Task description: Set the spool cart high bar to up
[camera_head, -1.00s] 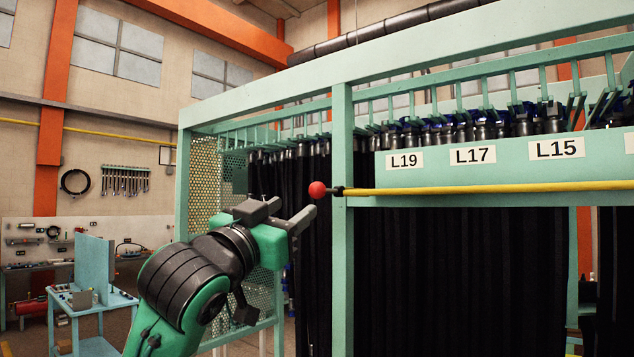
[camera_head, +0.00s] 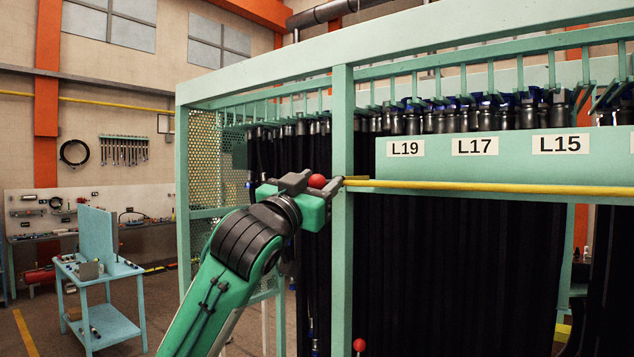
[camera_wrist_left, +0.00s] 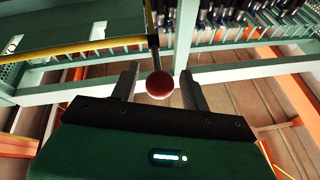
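The spool cart high bar is a yellow bar (camera_head: 500,187) running level across the cart front, below the label plate. Its left end carries a red ball (camera_head: 317,181) just left of the green cart post. The bar also shows in the left wrist view (camera_wrist_left: 85,46), with the red ball (camera_wrist_left: 159,85) on a dark stem. My left gripper (camera_head: 325,182) is at the ball. In the left wrist view its two fingers (camera_wrist_left: 160,83) stand apart, one on each side of the ball, with small gaps visible. My right gripper is in neither view.
The green spool cart frame (camera_head: 342,255) holds many hanging black hoses (camera_head: 450,270) behind the bar. A second red ball (camera_head: 359,345) shows low by the post. A small blue cart (camera_head: 100,325) stands at left, with open floor beside it.

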